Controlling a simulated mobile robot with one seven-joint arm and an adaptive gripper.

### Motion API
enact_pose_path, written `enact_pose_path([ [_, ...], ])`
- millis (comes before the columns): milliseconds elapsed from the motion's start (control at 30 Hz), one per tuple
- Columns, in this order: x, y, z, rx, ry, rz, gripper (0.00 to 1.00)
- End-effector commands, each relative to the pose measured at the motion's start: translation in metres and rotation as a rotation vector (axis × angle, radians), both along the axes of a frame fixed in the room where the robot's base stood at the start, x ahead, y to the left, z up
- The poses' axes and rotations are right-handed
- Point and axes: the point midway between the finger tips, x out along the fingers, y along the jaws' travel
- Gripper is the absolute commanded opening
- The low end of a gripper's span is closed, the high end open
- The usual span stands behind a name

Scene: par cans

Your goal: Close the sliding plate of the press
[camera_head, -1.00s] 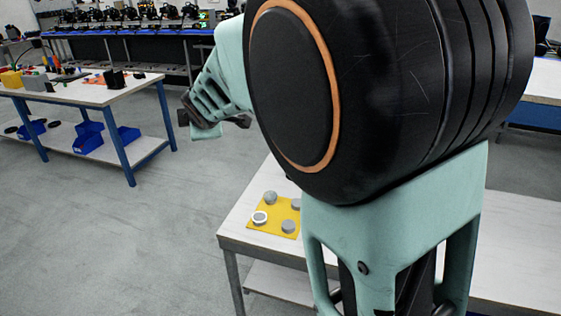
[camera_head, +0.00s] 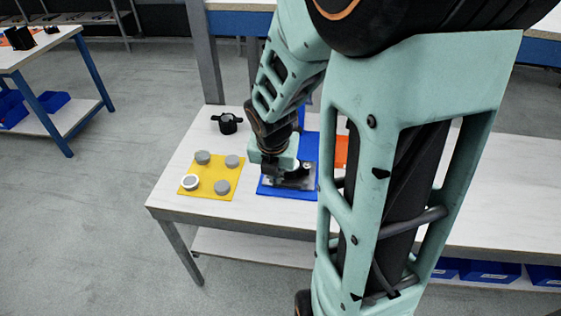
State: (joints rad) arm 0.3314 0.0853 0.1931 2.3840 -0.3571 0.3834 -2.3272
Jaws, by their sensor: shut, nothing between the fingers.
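A grey metal and dark device (camera_head: 297,181), which looks like the press, sits on a blue mat (camera_head: 308,148) on the white table. My gripper (camera_head: 270,175) is at the left part of this device, pointing down, with its fingers shut and nothing between them. The fingertips are small and partly merge with the dark parts, so I cannot tell whether they touch it. My arm hides the right side of the mat. I cannot make out the sliding plate's position.
An orange sheet (camera_head: 341,150) shows behind my arm. The front-left table corner is clear.

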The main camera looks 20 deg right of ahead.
Motion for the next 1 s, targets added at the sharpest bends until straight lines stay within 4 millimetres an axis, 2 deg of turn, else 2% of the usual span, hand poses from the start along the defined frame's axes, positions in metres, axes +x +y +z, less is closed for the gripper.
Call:
enact_pose_path([
  [33,-0.009,-0.004,-0.004,-0.006,0.021,0.016,0.0],
  [133,-0.019,-0.006,-0.009,-0.016,0.047,0.047,0.0],
  [333,-0.019,-0.008,-0.026,-0.018,0.06,0.06,0.0],
  [800,0.003,-0.022,-0.113,-0.018,0.058,0.059,0.0],
  [1000,0.027,-0.038,-0.113,-0.018,0.055,0.056,0.0],
])
